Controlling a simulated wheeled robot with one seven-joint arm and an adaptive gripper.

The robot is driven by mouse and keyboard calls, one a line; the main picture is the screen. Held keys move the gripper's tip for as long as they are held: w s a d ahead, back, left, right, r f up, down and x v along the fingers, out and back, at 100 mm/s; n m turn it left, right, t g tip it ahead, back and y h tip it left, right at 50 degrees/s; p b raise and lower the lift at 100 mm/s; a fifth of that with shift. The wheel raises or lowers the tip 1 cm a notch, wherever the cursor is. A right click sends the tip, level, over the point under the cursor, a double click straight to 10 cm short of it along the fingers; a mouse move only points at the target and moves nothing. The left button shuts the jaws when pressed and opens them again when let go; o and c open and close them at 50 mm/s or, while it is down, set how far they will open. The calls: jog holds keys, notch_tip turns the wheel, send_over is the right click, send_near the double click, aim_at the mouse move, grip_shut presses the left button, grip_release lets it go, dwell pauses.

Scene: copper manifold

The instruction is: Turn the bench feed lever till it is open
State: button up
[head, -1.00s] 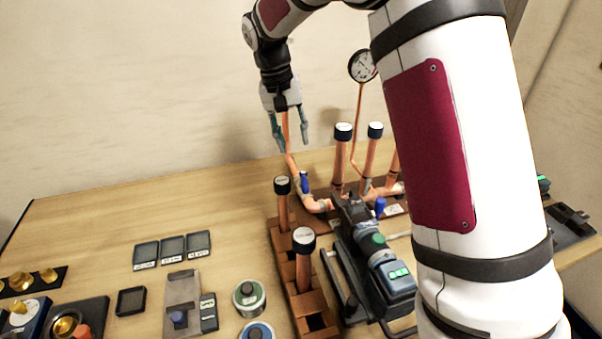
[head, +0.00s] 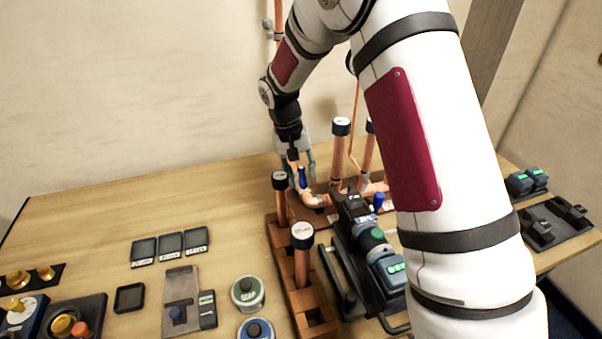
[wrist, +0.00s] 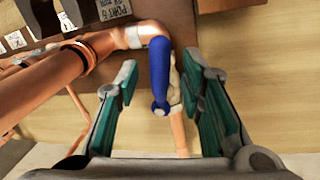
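The feed lever is a blue handle (wrist: 160,75) on the copper manifold pipe (wrist: 149,33); it also shows in the head view (head: 302,178). My gripper (wrist: 163,98) is open, with its teal-padded fingers on either side of the blue handle. In the wrist view there is a gap between the handle and each finger. In the head view my gripper (head: 298,170) hangs over the left part of the manifold, pointing down. A second blue handle (head: 378,202) sits farther right on the manifold.
Capped copper pipes (head: 340,150) stand upright close to the right of my gripper. A brown rack (head: 284,240) and a dark power tool (head: 372,245) are in front. Green and blue tins (head: 247,293) stand nearer.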

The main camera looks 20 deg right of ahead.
grip_shut()
jog(key=shift+s+d+n, duration=0.1)
jog(key=shift+d+n, duration=0.25)
jog(key=shift+n, duration=0.4)
jog(key=shift+d+n, duration=0.35)
jog(key=shift+n, duration=0.4)
grip_release()
jog(key=shift+r, duration=0.1)
